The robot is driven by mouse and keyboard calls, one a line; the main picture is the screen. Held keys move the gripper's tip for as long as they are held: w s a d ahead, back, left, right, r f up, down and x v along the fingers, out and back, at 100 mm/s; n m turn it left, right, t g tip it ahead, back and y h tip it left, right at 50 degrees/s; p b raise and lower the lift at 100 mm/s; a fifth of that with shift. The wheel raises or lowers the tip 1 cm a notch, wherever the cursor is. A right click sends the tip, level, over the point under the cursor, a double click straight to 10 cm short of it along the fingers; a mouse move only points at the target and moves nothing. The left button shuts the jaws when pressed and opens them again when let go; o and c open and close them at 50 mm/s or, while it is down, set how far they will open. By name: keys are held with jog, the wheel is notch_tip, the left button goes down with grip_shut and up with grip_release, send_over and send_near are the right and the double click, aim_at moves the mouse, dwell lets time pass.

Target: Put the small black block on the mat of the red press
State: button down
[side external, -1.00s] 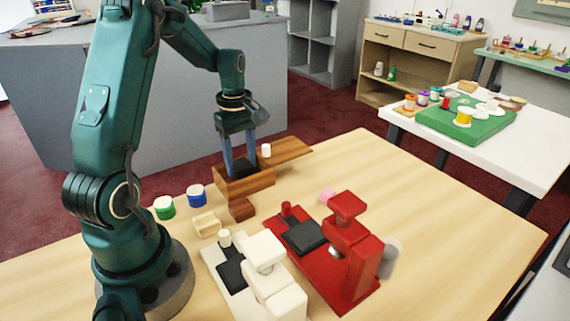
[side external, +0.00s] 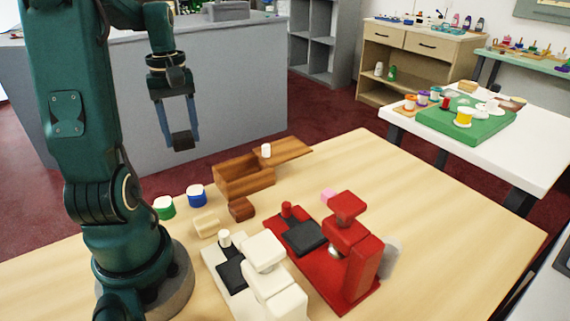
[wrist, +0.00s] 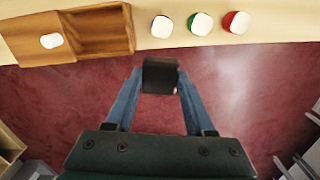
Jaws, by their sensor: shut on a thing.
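My gripper (side external: 181,138) is shut on the small black block (side external: 182,142). It holds the block up in the air, left of and above the wooden box (side external: 228,189). In the wrist view the block (wrist: 160,76) sits between the two blue fingertips, over the floor beyond the table edge. The red press (side external: 350,240) stands on the table at right of centre. Its dark mat (side external: 304,237) lies on the base, left of the press column, and looks bare.
A cream press (side external: 265,250) with its own dark mat (side external: 230,273) stands left of the red one. The right of the table is clear.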

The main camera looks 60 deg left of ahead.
jog(key=w+d+r+m, duration=0.1)
jog(key=w+d+m, duration=0.55)
jog(key=m, duration=0.95)
send_over(306, 234)
notch_tip(306, 234, down, 6)
jog(key=shift+a+r, duration=0.1)
jog(key=shift+f, duration=2.1)
jog(key=shift+f, duration=0.1)
jog(key=shift+c, duration=1.3)
grip_release()
